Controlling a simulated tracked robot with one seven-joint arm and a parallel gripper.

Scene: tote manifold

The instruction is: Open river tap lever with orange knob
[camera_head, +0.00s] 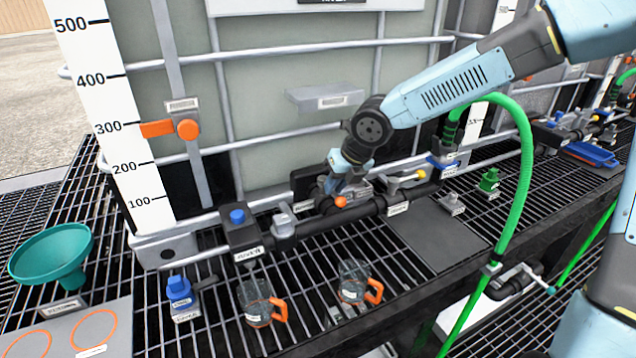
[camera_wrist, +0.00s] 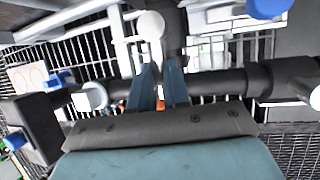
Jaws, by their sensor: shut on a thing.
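The lever's orange knob (camera_head: 340,201) shows just below my gripper (camera_head: 336,188), at the black manifold pipe (camera_head: 362,211) in front of the tank. In the wrist view my gripper (camera_wrist: 161,75) has its two blue fingers close together over the pipe. Bits of the orange knob (camera_wrist: 160,105) show between and beside the fingers. My gripper is shut on the lever with the orange knob; the fingers hide most of the lever. I cannot tell the lever's exact angle.
A blue-knobbed valve block (camera_head: 240,228) stands left on the pipe. Two clear orange-handled jugs (camera_head: 258,303) (camera_head: 354,281) stand on the grating below. A green funnel (camera_head: 52,255) is far left.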

